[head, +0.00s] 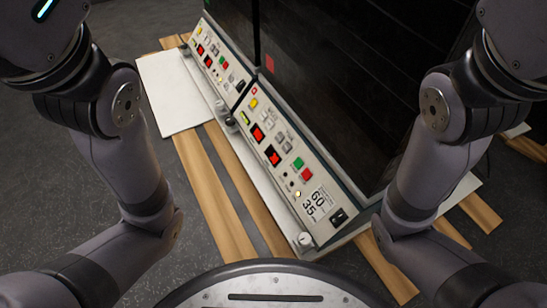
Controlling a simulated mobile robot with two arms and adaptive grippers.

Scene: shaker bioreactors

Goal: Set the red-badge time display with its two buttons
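The near bioreactor's slanted control panel (323,222) runs diagonally through the middle of the head view. A red square badge (269,63) shows on the dark front above it. The panel carries two small red-lit displays, an upper one (257,133) and a lower one (272,155); their digits are too small to read. Grey buttons (284,141) sit beside them, with a green button (298,163) and a red button (307,174) further down. I cannot tell which display is the time display. Both my arms show at the sides, but neither gripper is in view.
A second similar panel (212,62) adjoins at the upper left. The units stand on a wooden slatted pallet (228,205) with a white board (172,95) at its left. Dark floor (120,30) lies open at left. A black switch (338,215) is at the near panel end.

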